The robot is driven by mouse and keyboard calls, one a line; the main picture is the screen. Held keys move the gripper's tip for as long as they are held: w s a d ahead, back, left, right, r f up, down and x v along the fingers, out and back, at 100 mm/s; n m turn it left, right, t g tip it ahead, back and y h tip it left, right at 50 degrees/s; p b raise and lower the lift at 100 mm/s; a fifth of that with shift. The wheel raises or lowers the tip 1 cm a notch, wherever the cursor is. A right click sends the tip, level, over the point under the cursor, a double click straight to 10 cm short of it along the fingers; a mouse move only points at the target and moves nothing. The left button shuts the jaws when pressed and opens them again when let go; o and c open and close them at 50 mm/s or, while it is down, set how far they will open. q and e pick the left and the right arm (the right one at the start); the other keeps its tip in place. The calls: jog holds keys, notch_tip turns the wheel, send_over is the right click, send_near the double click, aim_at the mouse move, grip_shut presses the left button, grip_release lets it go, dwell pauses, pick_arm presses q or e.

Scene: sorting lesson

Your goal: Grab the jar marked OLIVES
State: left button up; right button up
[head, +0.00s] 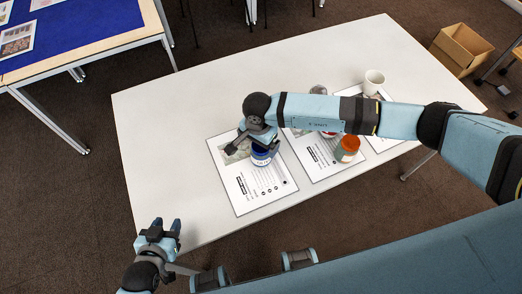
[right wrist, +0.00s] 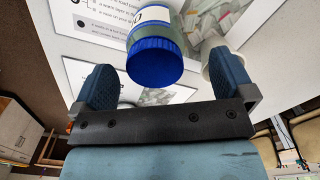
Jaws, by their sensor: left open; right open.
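A jar with a blue lid (head: 262,158) stands on the leftmost printed sheet on the white table. In the right wrist view its blue lid (right wrist: 154,64) shows between the two fingers, with a gap on each side. Its white label is only partly in view, so I cannot read the full word. My right gripper (head: 256,142) is open at this jar; it also shows in the right wrist view (right wrist: 164,78). A jar with an orange lid (head: 347,149) stands on the middle sheet, its label unreadable. My left gripper (head: 162,228) is open and empty off the table's front left corner.
A white mug (head: 373,82) stands at the back right of the table. A small red-and-white item (head: 328,134) and a grey item (head: 318,90) are partly hidden by my right arm. The table's left part is clear. A cardboard box (head: 460,46) sits beyond its right end.

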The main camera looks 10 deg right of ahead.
aim_at(261, 149)
jog(key=f, duration=0.3)
jog(key=shift+s+d+f+p, duration=0.25)
jog(key=shift+f+p, duration=0.1)
jog(key=shift+p, duration=0.05)
jog(key=shift+f, duration=0.4)
pick_arm(q)
jog(key=shift+r, duration=0.5)
pick_arm(e)
jog(key=shift+c, duration=0.2)
jog(key=c, duration=1)
jog(key=shift+c, duration=0.2)
